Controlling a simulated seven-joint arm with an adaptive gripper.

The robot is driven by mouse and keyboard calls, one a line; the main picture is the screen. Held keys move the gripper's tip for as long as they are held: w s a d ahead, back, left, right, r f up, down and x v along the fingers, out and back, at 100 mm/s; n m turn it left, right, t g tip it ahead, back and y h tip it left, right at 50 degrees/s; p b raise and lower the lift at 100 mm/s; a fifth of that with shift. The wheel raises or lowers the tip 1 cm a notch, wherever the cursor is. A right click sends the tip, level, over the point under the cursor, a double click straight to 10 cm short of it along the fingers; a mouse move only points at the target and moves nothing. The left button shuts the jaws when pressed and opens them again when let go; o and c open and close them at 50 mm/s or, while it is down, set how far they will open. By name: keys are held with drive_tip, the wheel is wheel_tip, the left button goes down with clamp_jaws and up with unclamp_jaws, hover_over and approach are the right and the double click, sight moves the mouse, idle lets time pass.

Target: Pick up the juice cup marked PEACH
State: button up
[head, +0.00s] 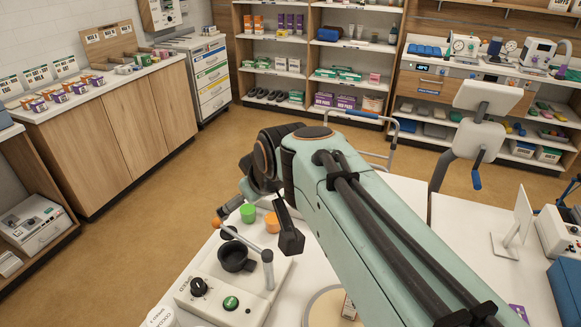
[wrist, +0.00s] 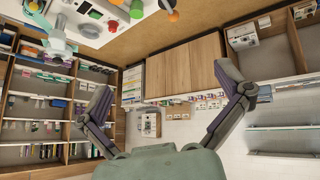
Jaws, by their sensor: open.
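Several small juice cups (head: 62,94) with orange or purple sides stand in rows on the white counter (head: 100,82) at the left of the head view. Their labels are too small to read, so I cannot tell which is marked PEACH. Small coloured items, perhaps these cups, show along the counter in the upside-down wrist view (wrist: 208,101). My gripper (wrist: 163,78) is open and nothing shows between its fingers. It is well away from the cups, and in the head view it is largely hidden by my arm.
Name cards (head: 38,76) stand behind the cups. A white table (head: 403,208) under my arm bears a device with a dark cup holder (head: 235,257), a green cap (head: 248,212) and an orange cap (head: 271,222). A walker (head: 362,123) stands beyond; brown floor (head: 165,160) is clear.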

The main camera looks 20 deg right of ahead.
drive_tip(key=w+d+f+t+h, duration=0.1)
drive_tip(key=w+d+f, duration=0.1)
drive_tip(key=w+d, duration=0.75)
drive_tip(key=w+d+f+m, duration=0.3)
drive_tip(key=w+d+f, duration=0.4)
drive_tip(key=d, duration=0.2)
drive_tip(key=s+d+f+m, duration=0.1)
drive_tip(key=d+f, duration=0.3)
drive_tip(key=f, duration=0.2)
drive_tip(key=s+d+f+m+g, duration=0.1)
drive_tip(key=d+f, duration=0.4)
drive_tip(key=f, duration=0.2)
drive_tip(key=s+d+f+m+g+h, duration=0.1)
drive_tip(key=d+f, duration=0.3)
drive_tip(key=f, duration=0.3)
drive_tip(key=shift+d, duration=0.25)
drive_tip(key=shift+w+f, duration=0.3)
drive_tip(key=shift+f, duration=0.3)
drive_tip(key=c, duration=1.3)
